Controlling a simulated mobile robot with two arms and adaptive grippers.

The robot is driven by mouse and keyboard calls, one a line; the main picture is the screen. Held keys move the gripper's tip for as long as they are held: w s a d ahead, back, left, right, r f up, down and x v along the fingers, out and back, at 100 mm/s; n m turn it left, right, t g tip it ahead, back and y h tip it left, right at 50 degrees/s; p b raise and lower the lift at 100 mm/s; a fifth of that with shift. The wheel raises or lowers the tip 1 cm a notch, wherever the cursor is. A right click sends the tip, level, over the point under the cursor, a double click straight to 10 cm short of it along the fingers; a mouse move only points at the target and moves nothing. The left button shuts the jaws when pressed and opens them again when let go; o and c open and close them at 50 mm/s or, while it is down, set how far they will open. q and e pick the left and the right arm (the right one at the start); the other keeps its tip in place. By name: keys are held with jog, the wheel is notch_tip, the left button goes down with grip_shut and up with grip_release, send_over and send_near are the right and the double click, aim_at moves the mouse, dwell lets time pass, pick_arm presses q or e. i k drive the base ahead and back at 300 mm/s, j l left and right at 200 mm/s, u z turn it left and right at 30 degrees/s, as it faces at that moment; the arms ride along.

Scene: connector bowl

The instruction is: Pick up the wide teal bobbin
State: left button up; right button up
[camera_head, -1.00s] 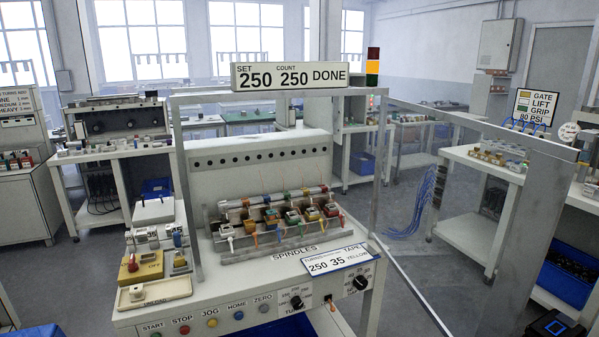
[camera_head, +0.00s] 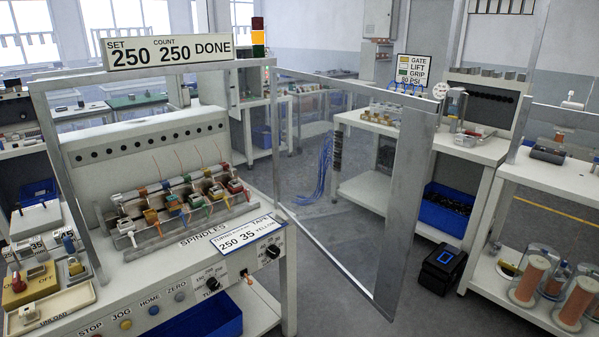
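Several small coloured bobbins sit in a row on the spindles of the winding machine (camera_head: 150,262) at the left. Among them are a green one (camera_head: 216,193), a red one (camera_head: 235,187), a blue one (camera_head: 195,201) and an orange one (camera_head: 151,217). They are small in the view, and I cannot tell which, if any, is the wide teal bobbin. Neither of my grippers is in view.
A clear gate panel (camera_head: 335,170) stands open in a metal frame right of the machine. A cream unload tray (camera_head: 75,302) lies at the front left. A black box (camera_head: 441,268) stands on the floor. Large copper-coloured spools (camera_head: 530,278) stand on a low shelf at the right.

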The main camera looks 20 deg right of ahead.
aim_at(172, 200)
jog(key=i+l+u, duration=0.25)
jog(key=l, duration=0.8)
jog(key=i+l+u, duration=0.1)
jog(key=l+u, duration=0.15)
jog(key=l, duration=0.8)
jog(key=l+u, duration=0.25)
jog(key=l, duration=0.8)
jog(key=i+j+z, duration=0.15)
jog(key=j, duration=0.35)
jog(key=i+j+z, duration=0.1)
jog(key=j, duration=0.4)
jog(key=i+j+z, duration=0.15)
jog(key=j, duration=0.35)
jog(key=k, duration=0.05)
